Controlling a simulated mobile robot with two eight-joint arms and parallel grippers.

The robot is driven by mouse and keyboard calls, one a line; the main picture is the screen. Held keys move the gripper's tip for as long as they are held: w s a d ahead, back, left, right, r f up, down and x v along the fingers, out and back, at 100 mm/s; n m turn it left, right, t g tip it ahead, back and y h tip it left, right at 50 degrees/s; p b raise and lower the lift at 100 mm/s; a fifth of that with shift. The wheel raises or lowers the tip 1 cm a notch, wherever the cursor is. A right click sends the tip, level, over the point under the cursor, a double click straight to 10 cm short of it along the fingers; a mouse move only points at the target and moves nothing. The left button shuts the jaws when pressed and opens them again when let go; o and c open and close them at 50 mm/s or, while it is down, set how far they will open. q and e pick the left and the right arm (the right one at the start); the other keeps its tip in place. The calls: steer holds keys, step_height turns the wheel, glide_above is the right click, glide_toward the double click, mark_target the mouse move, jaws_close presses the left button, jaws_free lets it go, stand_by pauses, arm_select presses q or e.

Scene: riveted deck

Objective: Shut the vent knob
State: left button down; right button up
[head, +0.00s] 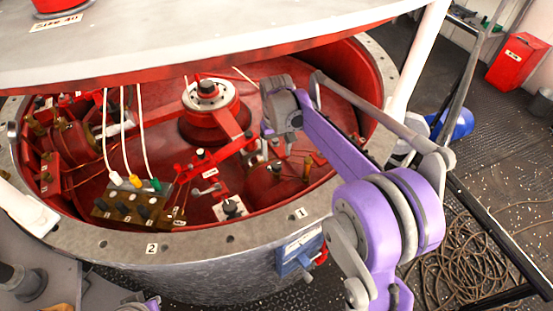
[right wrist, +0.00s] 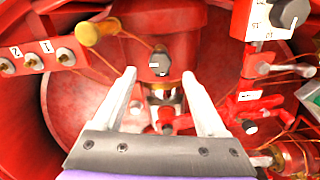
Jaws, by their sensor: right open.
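In the right wrist view a small dark knob (right wrist: 158,64) with a pale mark sits on a red cylindrical housing, just past my right gripper (right wrist: 160,76). The two pale fingers are open, one on each side of it, with nothing between them. A larger dark knob (right wrist: 291,12) sits on a white marked plate at the upper right. I cannot read which knob is the vent knob. In the head view my right arm reaches into the red vessel; its fingertips are hidden there. A dark knob on a white plate (head: 231,208) shows near the front rim. My left gripper is not in view.
The grey bolted rim (head: 190,241) circles the opening, under a raised lid (head: 220,45). Red valve handles (right wrist: 250,105) and a numbered terminal strip (right wrist: 35,60) flank the fingers. A connector block (head: 130,206) with white cables stands at left inside. Coiled hose lies on the deck.

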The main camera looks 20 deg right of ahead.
mark_target(276, 166)
step_height(276, 166, up, 6)
steer(key=shift+f, duration=0.15)
stand_by(0.4)
steer(key=s+a+r+t+p, duration=0.1)
steer(key=s+a, duration=0.1)
steer(key=s, duration=0.4)
steer(key=s+a+r+t+p, duration=0.2)
steer(key=s, duration=0.5)
steer(key=s+a+f+t+p, duration=0.2)
steer(key=s+f, duration=0.3)
steer(key=s, duration=0.7)
steer(key=shift+a+f+n, duration=0.15)
steer(key=shift+f+n, duration=0.2)
steer(key=shift+n, duration=0.05)
steer(key=shift+s, duration=0.1)
